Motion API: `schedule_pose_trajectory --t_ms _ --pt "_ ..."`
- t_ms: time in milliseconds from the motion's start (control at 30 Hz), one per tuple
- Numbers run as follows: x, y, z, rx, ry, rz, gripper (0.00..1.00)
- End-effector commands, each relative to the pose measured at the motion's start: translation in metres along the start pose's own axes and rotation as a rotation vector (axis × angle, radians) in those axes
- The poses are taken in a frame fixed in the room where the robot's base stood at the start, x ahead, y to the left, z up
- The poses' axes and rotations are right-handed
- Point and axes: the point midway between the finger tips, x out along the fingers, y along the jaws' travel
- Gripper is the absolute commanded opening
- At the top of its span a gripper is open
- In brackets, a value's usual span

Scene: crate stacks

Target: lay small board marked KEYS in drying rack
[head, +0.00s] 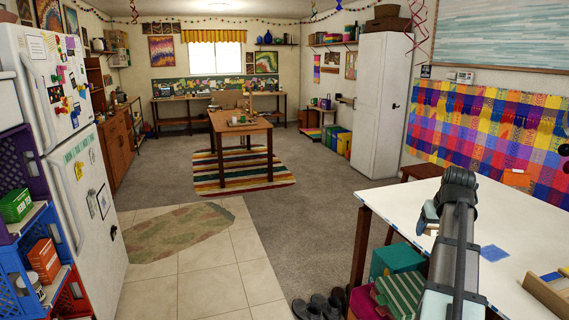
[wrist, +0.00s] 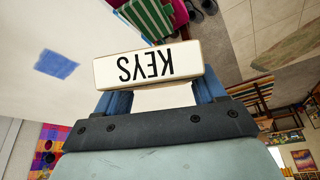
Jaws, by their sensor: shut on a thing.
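The small board marked KEYS (wrist: 147,64) is a cream block with black letters, upside down in the wrist view. My gripper (wrist: 162,92) is shut on it, with a blue finger at each end of its lower side. In the head view my gripper (head: 427,218) hangs at the left end of the white table, partly hidden by my arm; the board cannot be made out there. No drying rack can be clearly identified. A wooden-edged item (head: 547,292) at the table's right is cut off by the picture edge, so I cannot tell what it is.
The white table (head: 400,192) has a flat blue square (head: 494,253) on it and much bare surface. A brown stool (head: 423,171) stands behind.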

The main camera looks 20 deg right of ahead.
Motion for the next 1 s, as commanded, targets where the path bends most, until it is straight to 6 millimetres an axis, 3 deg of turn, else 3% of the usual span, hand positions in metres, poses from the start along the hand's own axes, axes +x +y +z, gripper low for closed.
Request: schedule_pose_trajectory --t_ms 33,200,1000 --pt "0.002 -0.02 0.003 -0.025 0.0 -0.01 0.32" --pt "0.007 -0.075 0.005 -0.097 0.001 -0.04 0.32" --pt "0.009 -0.314 0.04 -0.437 0.004 -0.181 0.32"
